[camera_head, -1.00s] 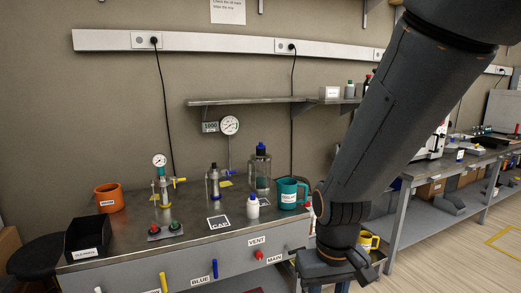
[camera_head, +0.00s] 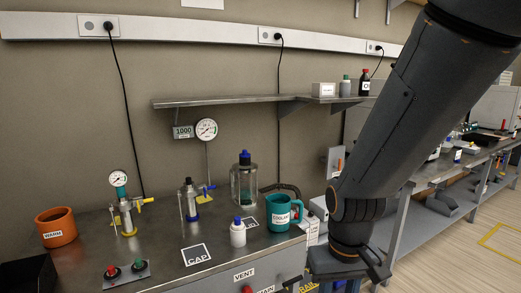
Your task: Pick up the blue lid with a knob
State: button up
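A clear jar (camera_head: 244,185) stands at the back of the metal bench with a dark blue lid (camera_head: 245,156) on top. A narrower raised part, which may be a knob, shows on this lid. A small white bottle (camera_head: 238,236) in front of it has a blue cap (camera_head: 238,220). My arm comes down from the upper right. The dark end of my arm (camera_head: 347,262) is low at the bottom right, beyond the bench's right side and well apart from the jar. Its fingertips cannot be made out, and I see nothing held.
A teal mug (camera_head: 281,214) stands right of the white bottle. Two valve fittings (camera_head: 126,216) (camera_head: 190,202) and an orange mug (camera_head: 57,228) are to the left. A CAP-marked square (camera_head: 197,254) lies on clear bench. A shelf (camera_head: 235,101) overhangs the back.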

aim_at(244, 155)
jog(key=u, duration=0.1)
jog(key=i, duration=1.35)
jog(key=u, duration=0.3)
